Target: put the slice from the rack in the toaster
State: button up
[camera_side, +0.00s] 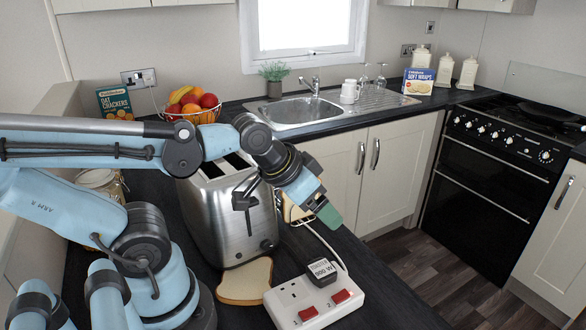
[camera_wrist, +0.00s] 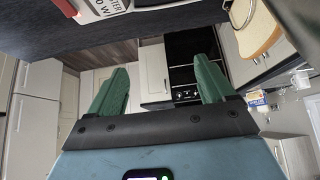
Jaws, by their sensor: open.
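The steel toaster (camera_side: 228,222) stands on the dark worktop in the side view, with dark slots in its top and a lever on its near end. The rack's slice (camera_side: 290,211) shows only partly, behind my gripper and beside the toaster. A slice with a brown crust (camera_wrist: 259,36), with thin wire beside it, shows at the upper right of the wrist view; it seems to be the racked one. My gripper (camera_side: 328,213) is in the air by the rack. In the wrist view its green fingers (camera_wrist: 160,86) are wide apart with nothing between them.
Another bread slice (camera_side: 246,282) lies flat on the worktop before the toaster. A white socket block (camera_side: 313,298) with red switches and a black plug (camera_side: 322,270) lies to its right, its cord running past the rack. A jar (camera_side: 101,181) stands left. The worktop edge is close.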

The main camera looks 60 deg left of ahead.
jog(key=c, duration=0.7)
jog(key=shift+o, duration=0.2)
jog(key=w+a+r+g, duration=0.3)
jog(key=a+g, duration=0.1)
jog(key=a, duration=0.3)
jog(key=w+a+r+g, duration=0.3)
jog(key=a+r, duration=0.1)
jog(key=a, duration=0.3)
jog(key=shift+s+a+f, duration=0.1)
jog(key=shift+a+f, duration=0.05)
jog(key=shift+f, duration=1.9)
jog(key=shift+s+a+f, duration=0.1)
jog(key=shift+a+f, duration=0.05)
jog(key=shift+f, duration=1.85)
jog(key=shift+a+f, duration=0.15)
jog(key=shift+f, duration=1.9)
